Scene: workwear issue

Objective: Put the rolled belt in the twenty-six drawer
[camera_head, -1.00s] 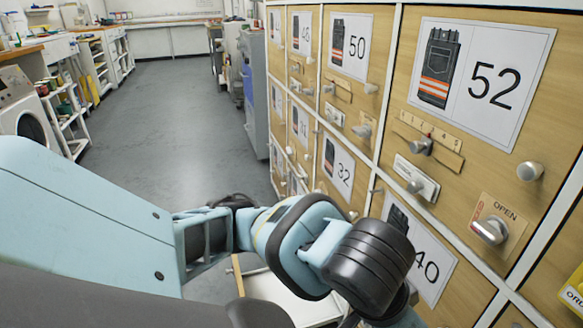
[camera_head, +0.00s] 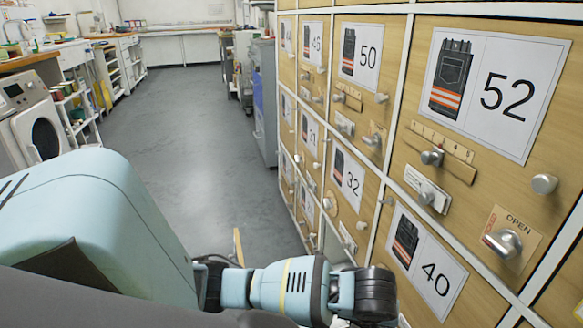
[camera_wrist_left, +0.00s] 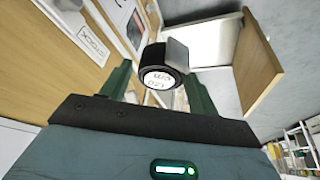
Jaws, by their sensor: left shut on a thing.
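The rolled belt (camera_wrist_left: 160,60) is a black roll with a white printed label on its end, in the left wrist view. My left gripper (camera_wrist_left: 158,76) is shut on it, with a dark green finger on either side. Beyond it an open drawer shows a white interior (camera_wrist_left: 195,38) and a wooden front (camera_wrist_left: 258,65); the belt appears in front of this opening, but I cannot tell its height over it. No number twenty-six is legible. In the head view my left arm hides the gripper and belt; a wooden drawer edge (camera_head: 238,248) shows beside the arm. My right gripper is not in view.
A wall of wooden drawers with picture labels, such as 52 (camera_head: 505,95), 50 (camera_head: 361,57) and 40 (camera_head: 428,263), stands on the right with protruding knobs and handles. The grey floor (camera_head: 190,130) is clear. A washing machine (camera_head: 30,125) stands at left.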

